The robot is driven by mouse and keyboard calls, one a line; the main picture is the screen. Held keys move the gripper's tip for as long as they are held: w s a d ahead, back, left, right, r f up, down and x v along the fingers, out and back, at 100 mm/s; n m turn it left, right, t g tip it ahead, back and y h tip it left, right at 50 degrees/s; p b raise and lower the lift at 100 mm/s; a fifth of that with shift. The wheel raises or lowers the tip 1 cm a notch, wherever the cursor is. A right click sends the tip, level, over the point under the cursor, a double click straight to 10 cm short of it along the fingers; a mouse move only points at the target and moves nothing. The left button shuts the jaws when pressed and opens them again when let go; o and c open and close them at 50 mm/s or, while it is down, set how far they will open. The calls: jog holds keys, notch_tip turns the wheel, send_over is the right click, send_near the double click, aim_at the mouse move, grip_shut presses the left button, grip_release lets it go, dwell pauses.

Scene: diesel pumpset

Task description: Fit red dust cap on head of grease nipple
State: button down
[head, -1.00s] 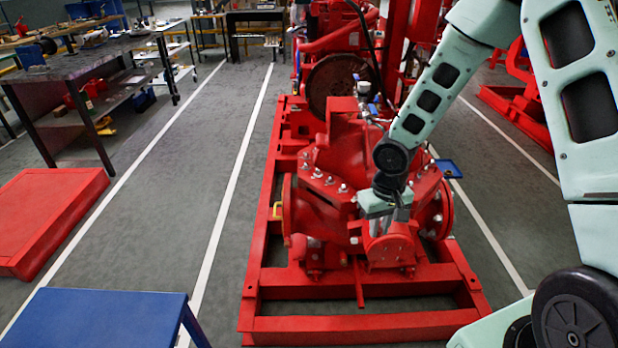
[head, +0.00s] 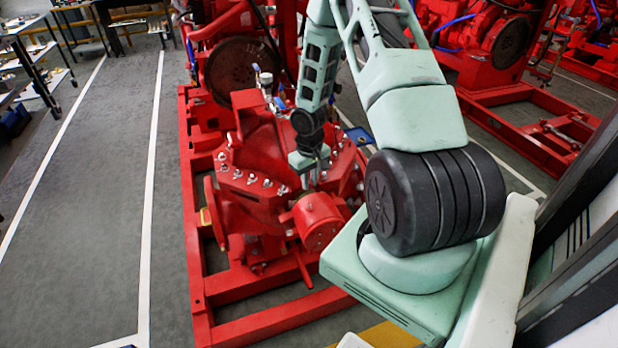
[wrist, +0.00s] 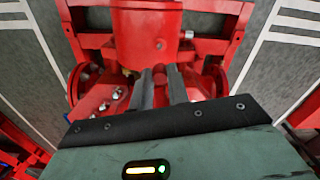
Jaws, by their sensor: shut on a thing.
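My gripper (head: 309,182) points down at the red pump (head: 262,165), just behind its round bearing housing (head: 318,220) in the head view. In the wrist view, the two grey fingers (wrist: 160,88) are close together around a small red piece (wrist: 160,74), which looks like the red dust cap. The cap is too small to make out in the head view. The housing also shows in the wrist view (wrist: 145,35), just beyond the fingertips. I cannot clearly pick out the grease nipple; a small yellowish spot beside the fingers is too blurred to name.
Bolted flanges and studs (wrist: 117,94) surround the fingers closely. The pump sits on a red base frame (head: 255,320). A small blue tray (head: 360,135) is behind the arm. Another red pumpset (head: 490,50) stands at the right.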

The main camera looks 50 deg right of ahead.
aim_at(310, 204)
jog(key=shift+s+n, duration=0.1)
jog(key=shift+n, duration=0.2)
jog(key=shift+s+f, duration=0.1)
jog(key=shift+f+b, duration=2.05)
jog(key=shift+f, duration=0.85)
jog(key=shift+f+b, duration=0.7)
jog(key=shift+f, duration=0.85)
jog(key=c, duration=1.3)
grip_release()
jog(key=shift+r, duration=0.15)
